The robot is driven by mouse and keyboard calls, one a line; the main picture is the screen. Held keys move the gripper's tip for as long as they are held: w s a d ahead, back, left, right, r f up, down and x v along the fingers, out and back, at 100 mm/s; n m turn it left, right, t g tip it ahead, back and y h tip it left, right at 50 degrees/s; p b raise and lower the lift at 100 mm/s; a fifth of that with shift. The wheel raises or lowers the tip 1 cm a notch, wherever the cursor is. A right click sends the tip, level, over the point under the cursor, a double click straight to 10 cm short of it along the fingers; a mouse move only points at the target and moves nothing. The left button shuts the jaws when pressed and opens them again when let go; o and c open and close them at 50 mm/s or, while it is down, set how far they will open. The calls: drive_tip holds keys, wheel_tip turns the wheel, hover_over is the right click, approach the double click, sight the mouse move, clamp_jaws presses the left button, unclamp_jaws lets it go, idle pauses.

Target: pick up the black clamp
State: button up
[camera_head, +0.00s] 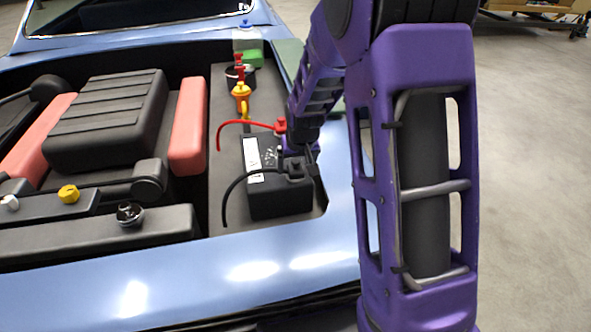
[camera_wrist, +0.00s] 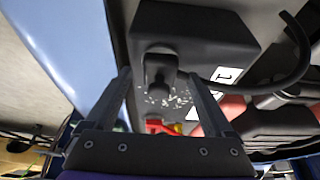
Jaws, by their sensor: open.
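The black clamp (camera_head: 295,169) sits on the near right corner of the black battery (camera_head: 280,203), with a black cable curving off to the left. In the wrist view the clamp (camera_wrist: 160,68) is a dark block on the battery face (camera_wrist: 222,25), and its cable runs right. My gripper (camera_wrist: 158,76) is open, with one finger on each side of the clamp's lower part. No contact with the clamp can be made out. In the head view the gripper (camera_head: 304,158) is beside the clamp, partly hidden by my arm. A red clamp (camera_head: 281,125) with a red cable is at the battery's far end.
The battery sits in an engine bay edged by a blue fender (camera_head: 345,190). Behind it stand a yellow-orange cap (camera_head: 241,91) and a dark reservoir with a red top (camera_head: 239,70). A red cover (camera_head: 188,125) and the black engine cover (camera_head: 108,120) lie left.

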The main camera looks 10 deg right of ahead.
sight(296, 162)
drive_tip(key=shift+f, duration=0.1)
clamp_jaws()
idle(0.4)
wheel_tip(296, 162, up, 9)
drive_tip(key=shift+f+p, duration=0.1)
drive_tip(key=shift+p, duration=0.35)
drive_tip(key=shift+f, duration=1.65)
drive_tip(key=shift+f+b, duration=1.2)
drive_tip(key=shift+f, duration=1.3)
